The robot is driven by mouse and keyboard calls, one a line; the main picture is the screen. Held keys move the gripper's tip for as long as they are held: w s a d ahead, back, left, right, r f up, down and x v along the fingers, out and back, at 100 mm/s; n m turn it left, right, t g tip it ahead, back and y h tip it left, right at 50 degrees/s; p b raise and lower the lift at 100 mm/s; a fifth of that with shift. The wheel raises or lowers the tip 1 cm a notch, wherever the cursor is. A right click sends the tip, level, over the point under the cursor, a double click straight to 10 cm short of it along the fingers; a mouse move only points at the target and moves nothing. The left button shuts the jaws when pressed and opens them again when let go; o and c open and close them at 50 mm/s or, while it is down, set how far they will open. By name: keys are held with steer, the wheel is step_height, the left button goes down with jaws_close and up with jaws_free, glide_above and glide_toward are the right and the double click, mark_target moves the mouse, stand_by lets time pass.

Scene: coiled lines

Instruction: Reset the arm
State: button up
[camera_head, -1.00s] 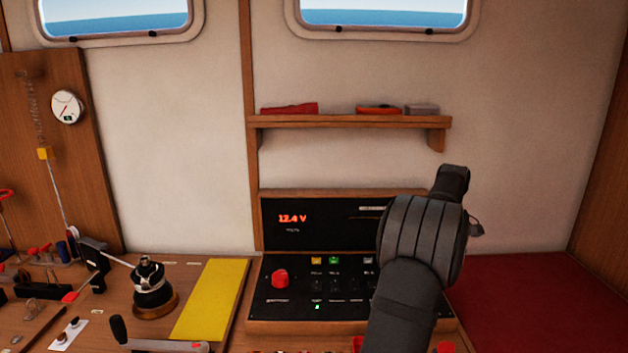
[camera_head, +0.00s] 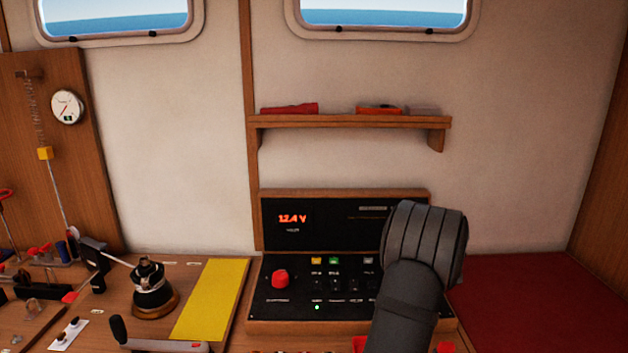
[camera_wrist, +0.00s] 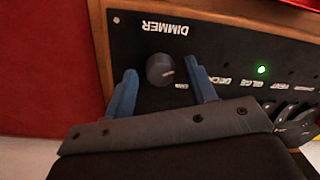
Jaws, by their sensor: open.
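My gripper (camera_wrist: 163,88) shows in the wrist view with two blue fingers spread apart. Between and beyond the fingertips is a dark round dimmer knob (camera_wrist: 160,69) on the black panel, under the label DIMMER, which appears upside down. I cannot tell how far the fingertips are from the panel. Nothing is held between the fingers. In the head view my arm rises in front of the right part of the switch panel (camera_head: 300,300), and the gripper itself is hidden there.
The panel has a red knob (camera_head: 280,279), lit buttons and a 12.4 V display (camera_head: 292,219). A red cushion (camera_head: 540,300) lies to the right. A wooden shelf (camera_head: 350,121) holds small items above. A winch (camera_head: 150,285) and a yellow strip (camera_head: 212,298) are at left.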

steer(key=m, duration=1.3)
steer(key=shift+a+m+t, duration=0.1)
steer(key=shift+m+t, duration=0.2)
stand_by(0.6)
steer(key=n, duration=0.4)
steer(key=shift+n, duration=2.9)
